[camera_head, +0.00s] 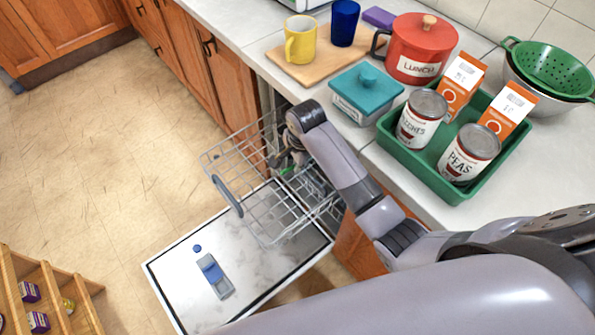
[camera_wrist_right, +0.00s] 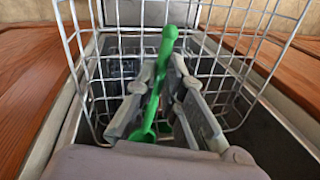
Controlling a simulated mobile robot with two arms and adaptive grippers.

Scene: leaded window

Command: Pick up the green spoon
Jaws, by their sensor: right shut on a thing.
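The green spoon (camera_wrist_right: 167,42) stands upright in the wrist view, its handle end up and its bowl low. My right gripper (camera_wrist_right: 164,76) is shut on the spoon's handle, inside the wire rack (camera_wrist_right: 92,75) of the open dishwasher. In the head view my right gripper (camera_head: 288,161) is partly hidden by its own arm and the rack wires. Only a small green bit of the spoon (camera_head: 285,171) shows there. My left gripper is not in view.
The open dishwasher door (camera_head: 175,270) lies below the rack. On the counter stand a green tray (camera_head: 450,188) with cans and cartons, a teal lidded box (camera_head: 365,90), a red pot (camera_head: 418,48) and a yellow mug (camera_head: 300,42).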

